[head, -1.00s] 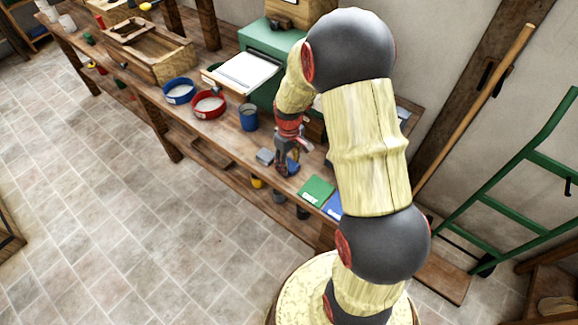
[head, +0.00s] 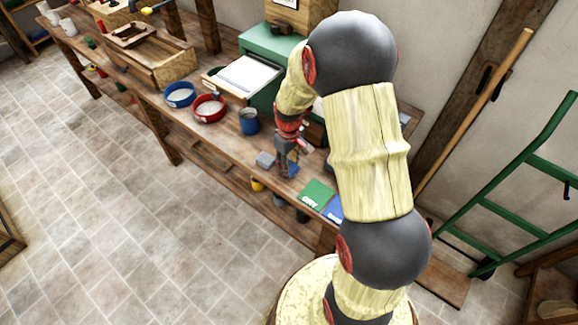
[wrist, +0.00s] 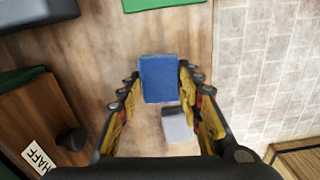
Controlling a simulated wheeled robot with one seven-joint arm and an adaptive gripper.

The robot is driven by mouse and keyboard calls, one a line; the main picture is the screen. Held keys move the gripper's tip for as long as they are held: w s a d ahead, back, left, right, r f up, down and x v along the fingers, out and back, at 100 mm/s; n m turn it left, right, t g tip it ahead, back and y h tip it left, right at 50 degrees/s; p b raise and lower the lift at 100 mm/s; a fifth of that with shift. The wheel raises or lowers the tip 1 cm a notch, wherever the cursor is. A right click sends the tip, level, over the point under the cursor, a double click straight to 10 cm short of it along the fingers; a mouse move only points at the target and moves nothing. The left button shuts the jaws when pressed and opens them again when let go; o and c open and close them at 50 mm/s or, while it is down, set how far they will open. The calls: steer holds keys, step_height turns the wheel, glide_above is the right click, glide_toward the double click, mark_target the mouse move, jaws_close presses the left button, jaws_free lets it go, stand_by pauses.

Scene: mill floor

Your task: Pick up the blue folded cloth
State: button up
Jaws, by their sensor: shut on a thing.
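The blue folded cloth (wrist: 158,84) is a small flat block in the middle of the wrist view, between the two yellow-padded fingers. My gripper (wrist: 159,74) is shut on it, with a fingertip against each side. In the head view my gripper (head: 288,170) is low over the workbench, and only a bit of the blue cloth (head: 293,170) shows beside the fingers. Whether the cloth is clear of the bench top I cannot tell.
A grey folded cloth or block (head: 265,159) lies close beside my gripper; it also shows in the wrist view (wrist: 178,126). Green (head: 316,194) and blue (head: 334,209) labelled patches lie to the right. A blue mug (head: 249,122) and red-rimmed sieve (head: 209,108) stand left on the workbench (head: 228,148).

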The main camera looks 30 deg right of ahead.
steer(key=s+a+r+p, duration=0.4)
steer(key=s+r+p, duration=0.1)
steer(key=s+r, duration=0.6)
steer(key=shift+s+a+r, duration=0.15)
steer(key=shift+s+r, duration=0.25)
steer(key=shift+s, duration=0.75)
steer(key=o, duration=0.6)
steer(key=c, duration=0.5)
